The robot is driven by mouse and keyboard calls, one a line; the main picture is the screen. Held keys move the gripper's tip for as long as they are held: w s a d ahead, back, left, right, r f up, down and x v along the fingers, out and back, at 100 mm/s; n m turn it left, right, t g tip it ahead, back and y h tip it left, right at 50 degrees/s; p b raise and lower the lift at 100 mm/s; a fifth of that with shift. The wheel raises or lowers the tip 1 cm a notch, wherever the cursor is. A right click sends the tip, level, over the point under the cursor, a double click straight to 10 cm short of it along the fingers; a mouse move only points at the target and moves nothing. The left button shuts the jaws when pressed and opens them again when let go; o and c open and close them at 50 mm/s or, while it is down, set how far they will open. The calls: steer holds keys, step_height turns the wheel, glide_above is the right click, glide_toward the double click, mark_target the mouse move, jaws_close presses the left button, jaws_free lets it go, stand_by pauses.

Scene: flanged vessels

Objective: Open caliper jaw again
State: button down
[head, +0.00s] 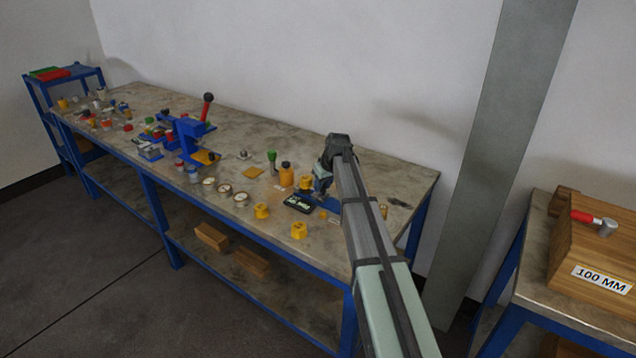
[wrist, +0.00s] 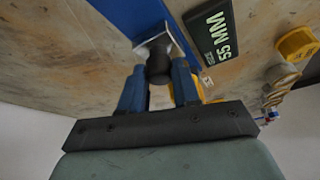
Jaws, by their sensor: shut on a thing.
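The caliper shows as a blue beam (wrist: 128,12) in the wrist view and as a blue bar (head: 329,204) beside my gripper in the head view. A pale metal sliding block (wrist: 153,41) sits on it, with a dark round knob (wrist: 158,68) standing on the block. My gripper (wrist: 160,74) has its two blue fingers on either side of the knob and is shut on it. In the head view my gripper (head: 322,180) hides much of the caliper. A black plate (wrist: 212,33) reading 55 MM lies beside the beam. The caliper's jaw opening is not clear.
Yellow flanged parts (head: 299,230) stand along the bench's front edge, and an orange bottle-like piece (head: 286,174) is left of my gripper. A blue lever press (head: 187,130) stands further left. A wooden block labelled 100 MM (head: 598,255) is on another table at right.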

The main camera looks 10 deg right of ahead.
steer(key=shift+s+d, duration=0.5)
steer(key=shift+d, duration=0.05)
steer(key=c, duration=0.8)
jaws_free()
steer(key=v, duration=1.3)
steer(key=shift+s+r, duration=0.25)
steer(key=shift+r, duration=0.1)
